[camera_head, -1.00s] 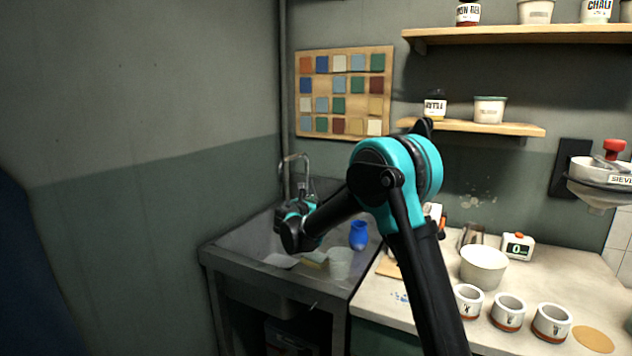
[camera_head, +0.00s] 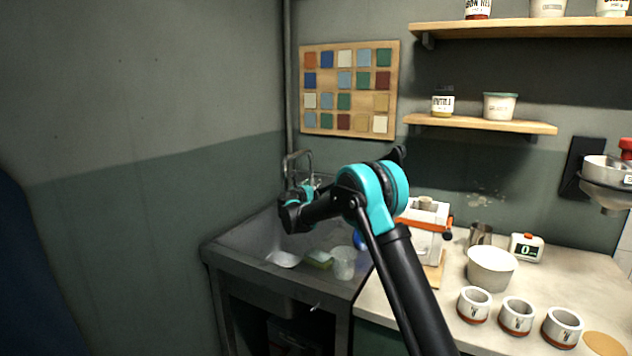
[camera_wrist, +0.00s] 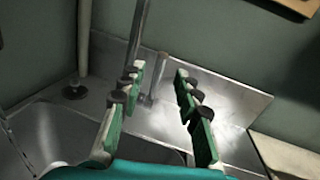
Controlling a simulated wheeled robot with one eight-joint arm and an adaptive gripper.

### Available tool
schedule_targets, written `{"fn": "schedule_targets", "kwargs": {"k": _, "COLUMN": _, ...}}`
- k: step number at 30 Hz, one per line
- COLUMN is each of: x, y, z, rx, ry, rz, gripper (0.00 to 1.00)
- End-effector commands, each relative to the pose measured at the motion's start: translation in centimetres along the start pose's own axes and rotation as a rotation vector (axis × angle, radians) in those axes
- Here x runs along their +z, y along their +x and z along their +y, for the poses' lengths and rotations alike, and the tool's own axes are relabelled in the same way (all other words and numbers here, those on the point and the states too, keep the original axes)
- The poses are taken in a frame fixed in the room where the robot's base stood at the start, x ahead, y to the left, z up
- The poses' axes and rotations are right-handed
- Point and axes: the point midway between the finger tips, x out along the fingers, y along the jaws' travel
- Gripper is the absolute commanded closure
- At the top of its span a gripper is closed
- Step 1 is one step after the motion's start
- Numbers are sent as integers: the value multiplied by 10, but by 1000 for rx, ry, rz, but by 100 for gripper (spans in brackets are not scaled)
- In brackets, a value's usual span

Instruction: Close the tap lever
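The metal tap (camera_head: 285,168) stands at the back of the sink, with its spout arching over. In the wrist view its upright pipe (camera_wrist: 139,28) comes down just behind the left finger. A short metal piece (camera_wrist: 157,88), perhaps the tap lever, shows between the fingers; I cannot tell which way the lever is set. My gripper (camera_wrist: 158,74) is open, its two green fingers apart on either side of this piece. I cannot tell whether a finger touches it. In the head view my wrist hides the lower tap.
The metal sink (camera_head: 232,250) holds a white dish (camera_head: 284,259), a sponge (camera_head: 319,259) and a pale cup (camera_head: 344,263). A blue vessel (camera_head: 359,240) is mostly behind my arm. The counter at right bears a bowl (camera_head: 491,270) and several small pots (camera_head: 474,304).

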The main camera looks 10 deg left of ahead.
Motion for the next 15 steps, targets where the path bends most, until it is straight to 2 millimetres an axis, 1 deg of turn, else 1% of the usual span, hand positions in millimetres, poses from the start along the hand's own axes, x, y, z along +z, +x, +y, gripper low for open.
{"fn": "schedule_targets", "kwargs": {"k": 1, "x": 0, "y": 10, "z": 0, "rx": -1, "ry": 0, "rz": 0, "gripper": 67}}
{"fn": "schedule_targets", "kwargs": {"k": 6, "x": 0, "y": 37, "z": 0, "rx": -1, "ry": 0, "rz": 0, "gripper": 67}}
{"fn": "schedule_targets", "kwargs": {"k": 10, "x": 0, "y": 50, "z": 0, "rx": 1, "ry": 0, "rz": 0, "gripper": 67}}
{"fn": "schedule_targets", "kwargs": {"k": 15, "x": 0, "y": 56, "z": 0, "rx": 0, "ry": 1, "rz": 0, "gripper": 67}}
